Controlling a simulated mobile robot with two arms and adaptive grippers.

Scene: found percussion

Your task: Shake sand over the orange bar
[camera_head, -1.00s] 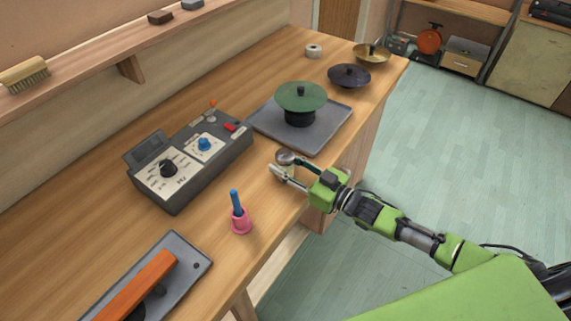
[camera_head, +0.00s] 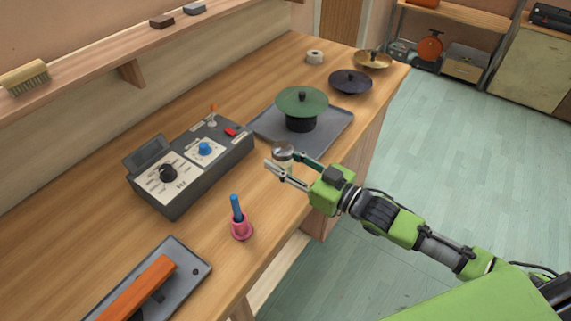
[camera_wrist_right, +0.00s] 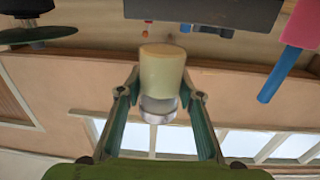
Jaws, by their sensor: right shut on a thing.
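The orange bar (camera_head: 135,290) lies on a grey base plate (camera_head: 196,262) at the lower left of the bench, partly cut off by the frame edge. My right gripper (camera_head: 283,164) is shut on a small shaker with a round metal cap (camera_head: 282,150), over the bench near its front edge. In the right wrist view the shaker (camera_wrist_right: 161,68) has a cream body and a shiny cap, between the two fingers. The shaker is away from the bar, up and to the right of it. The sand inside cannot be seen. My left gripper is not in view.
A pink holder (camera_head: 241,228) with a blue stick stands between the shaker and the bar. A grey control box (camera_head: 182,200) is behind it. A green disc (camera_head: 303,100) stands on a grey tray (camera_head: 335,124). Darker and brass discs stand at the far end.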

